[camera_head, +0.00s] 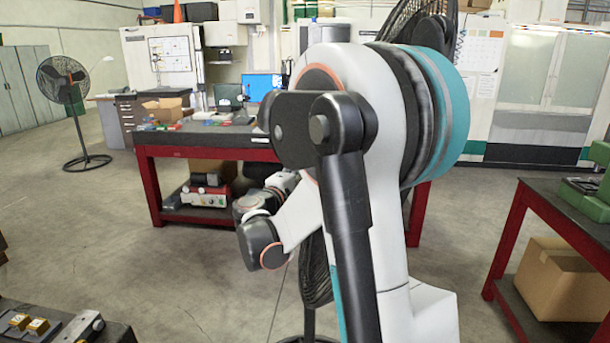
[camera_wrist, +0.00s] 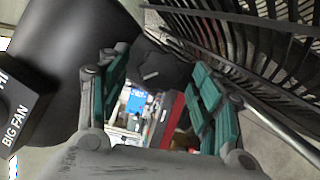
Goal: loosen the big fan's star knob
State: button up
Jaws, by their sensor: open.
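The big fan shows in the wrist view as a black ribbed cage (camera_wrist: 265,40) at the upper right and a smooth dark housing (camera_wrist: 75,50) at the left. A tag reading "BIG FAN" (camera_wrist: 15,118) is at the left edge. The dark lobed star knob (camera_wrist: 165,70) appears between the tips of my gripper (camera_wrist: 160,62), whose teal-padded fingers are spread apart. A gap shows around the knob; the depth between it and the pads is hard to judge. In the head view my arm hides the gripper and knob, with some black fan cage (camera_head: 403,18) visible above it.
A smaller standing fan (camera_head: 63,82) is at the far left. A red-legged workbench (camera_head: 205,153) with tools stands behind my arm. Another red-framed table (camera_head: 560,205) with a cardboard box (camera_head: 562,280) beneath is at the right. Open floor (camera_head: 150,265) lies at the left.

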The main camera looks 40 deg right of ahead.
jog(key=v, duration=1.2)
jog(key=shift+r, duration=0.1)
notch_tip(320, 180, up, 5)
jog(key=s+m+y+p, duration=0.2)
jog(key=m+y+p, duration=0.1)
jog(key=m+p, duration=0.55)
jog(key=f+x, duration=0.1)
jog(key=x, duration=1.2)
jog(key=shift+w+n+y+b, duration=0.3)
jog(key=shift+w+n, duration=0.15)
jog(key=shift+f, duration=0.15)
jog(key=c, duration=1.1)
